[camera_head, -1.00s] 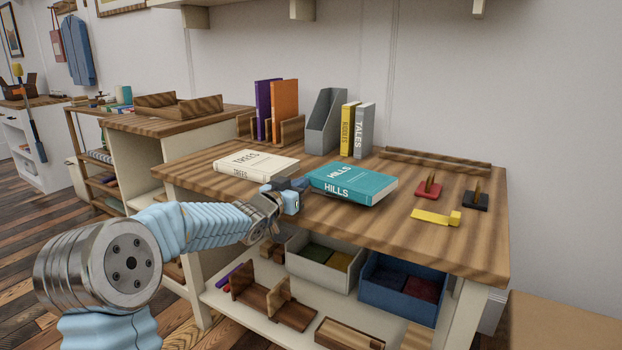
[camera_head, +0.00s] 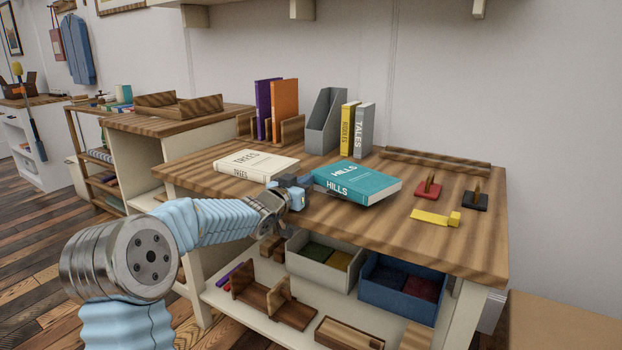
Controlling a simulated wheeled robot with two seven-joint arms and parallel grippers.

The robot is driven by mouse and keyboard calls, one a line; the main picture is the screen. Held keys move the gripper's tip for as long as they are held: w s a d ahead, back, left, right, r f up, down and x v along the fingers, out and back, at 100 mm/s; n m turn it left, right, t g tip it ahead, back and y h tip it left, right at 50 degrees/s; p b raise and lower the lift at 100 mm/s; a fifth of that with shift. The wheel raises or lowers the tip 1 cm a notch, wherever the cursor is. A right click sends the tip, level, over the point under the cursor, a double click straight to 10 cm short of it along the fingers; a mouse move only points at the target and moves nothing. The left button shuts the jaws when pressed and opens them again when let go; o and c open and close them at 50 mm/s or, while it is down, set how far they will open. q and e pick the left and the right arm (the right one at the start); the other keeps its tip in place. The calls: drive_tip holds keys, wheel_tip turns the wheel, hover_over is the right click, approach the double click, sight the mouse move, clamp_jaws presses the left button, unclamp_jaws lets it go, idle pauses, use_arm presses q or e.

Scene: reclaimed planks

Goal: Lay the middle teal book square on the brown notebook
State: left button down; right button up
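A teal book marked HILLS (camera_head: 365,182) lies flat, cover up, near the middle of the wooden table, its spine toward me. My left gripper (camera_head: 303,187) is at the book's left end, right up against it. Its fingertips are small and partly hidden, so I cannot tell whether they are open or shut on the book. I cannot make out a brown notebook; the area under the teal book is hidden. My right gripper is not in view.
A cream book marked TREES (camera_head: 256,165) lies to the left. A grey file holder (camera_head: 325,122) and upright books stand behind. Red (camera_head: 428,189) and black (camera_head: 475,201) stands and a yellow object (camera_head: 436,218) are at right. The table's front edge is clear.

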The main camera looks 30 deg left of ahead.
use_arm(q)
drive_tip(key=shift+w+d, duration=0.1)
drive_tip(key=shift+w, duration=0.35)
drive_tip(key=shift+s, duration=0.15)
drive_tip(key=shift+s, duration=0.25)
drive_tip(key=shift+s+a+b, duration=0.2)
drive_tip(key=shift+s+b, duration=0.3)
drive_tip(key=shift+s, duration=1.1)
